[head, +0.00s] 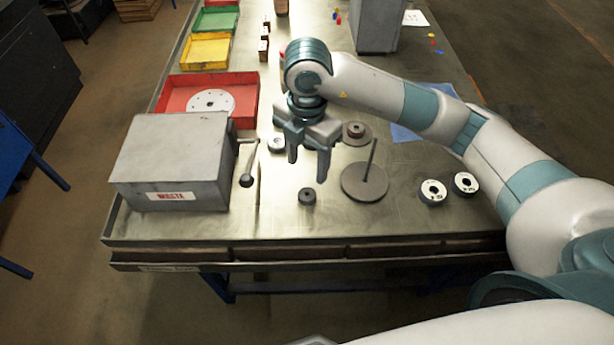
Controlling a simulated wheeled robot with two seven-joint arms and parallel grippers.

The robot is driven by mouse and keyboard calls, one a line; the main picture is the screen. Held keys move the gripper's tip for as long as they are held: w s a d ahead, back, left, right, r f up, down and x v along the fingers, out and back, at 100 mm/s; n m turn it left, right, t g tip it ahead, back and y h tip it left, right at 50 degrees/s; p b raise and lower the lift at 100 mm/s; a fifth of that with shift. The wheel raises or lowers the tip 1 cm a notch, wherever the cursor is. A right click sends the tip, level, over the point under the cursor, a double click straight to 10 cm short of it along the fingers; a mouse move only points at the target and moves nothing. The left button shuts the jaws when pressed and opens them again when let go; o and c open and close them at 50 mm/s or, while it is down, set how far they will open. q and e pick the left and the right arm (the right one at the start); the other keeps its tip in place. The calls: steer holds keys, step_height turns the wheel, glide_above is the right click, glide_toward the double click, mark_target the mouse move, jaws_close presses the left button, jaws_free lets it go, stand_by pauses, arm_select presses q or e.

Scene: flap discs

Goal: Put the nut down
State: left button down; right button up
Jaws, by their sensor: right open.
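A small dark round piece with a centre hole, which looks like the nut (307,197), lies flat on the metal table near its front. My right gripper (307,170) points down just behind and above it, with its fingers apart and nothing visible between them. The nut looks apart from the fingers. A round plate with an upright rod (364,187) stands to the right of the nut. My left gripper is not in view.
A grey box (172,160) with a side lever (247,178) stands left. Behind it, a red tray (180,95) holds a white disc (211,101). Two flap discs (433,192) (465,183) lie right. A dark disc (357,134) lies behind the rod. The front strip is clear.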

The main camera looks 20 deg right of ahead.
steer(key=shift+r, duration=0.8)
